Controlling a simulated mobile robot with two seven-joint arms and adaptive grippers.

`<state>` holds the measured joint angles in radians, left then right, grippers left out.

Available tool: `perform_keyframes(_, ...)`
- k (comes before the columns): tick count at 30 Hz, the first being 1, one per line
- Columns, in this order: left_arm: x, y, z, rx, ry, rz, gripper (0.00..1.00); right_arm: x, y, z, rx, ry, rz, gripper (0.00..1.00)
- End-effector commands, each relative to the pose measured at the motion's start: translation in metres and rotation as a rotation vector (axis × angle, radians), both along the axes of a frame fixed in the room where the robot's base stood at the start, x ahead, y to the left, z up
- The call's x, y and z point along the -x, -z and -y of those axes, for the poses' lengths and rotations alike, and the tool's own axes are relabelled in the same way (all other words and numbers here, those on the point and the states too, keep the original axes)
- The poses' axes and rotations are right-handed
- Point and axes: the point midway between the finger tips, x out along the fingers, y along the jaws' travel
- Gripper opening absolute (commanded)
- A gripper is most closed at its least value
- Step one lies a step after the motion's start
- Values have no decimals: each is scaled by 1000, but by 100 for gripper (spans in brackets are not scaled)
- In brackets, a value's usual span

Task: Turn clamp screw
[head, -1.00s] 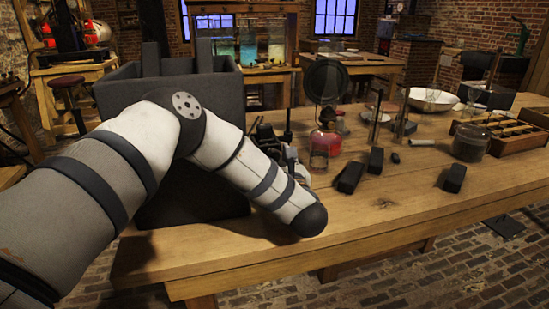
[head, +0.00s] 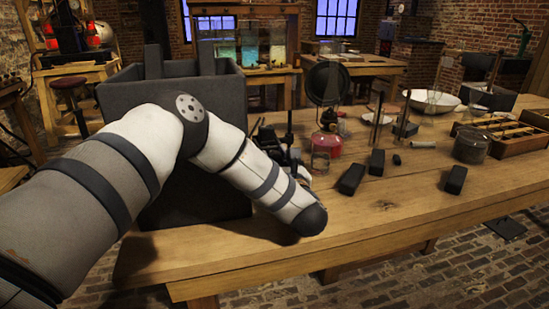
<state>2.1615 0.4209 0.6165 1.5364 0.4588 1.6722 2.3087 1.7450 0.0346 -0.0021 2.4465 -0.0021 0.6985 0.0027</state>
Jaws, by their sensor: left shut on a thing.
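My left gripper (head: 286,150) is small and dark in the head view, just beyond the end of my white left forearm, which hides part of it. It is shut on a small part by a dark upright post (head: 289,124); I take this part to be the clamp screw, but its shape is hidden. My right gripper is not in view.
A spirit lamp with red liquid (head: 326,143) stands close to the right of my gripper, with a round dark disc (head: 327,83) behind it. Dark blocks (head: 352,179) lie on the wooden table (head: 400,215). A tall grey bin (head: 120,92) stands left.

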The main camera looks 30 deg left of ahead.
Motion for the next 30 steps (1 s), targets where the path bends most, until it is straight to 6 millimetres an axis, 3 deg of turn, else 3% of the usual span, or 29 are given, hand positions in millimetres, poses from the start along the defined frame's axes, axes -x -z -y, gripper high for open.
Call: perform_keyframes(30, 2, -1, 0, -602, 0, -708, 0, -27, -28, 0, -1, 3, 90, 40)
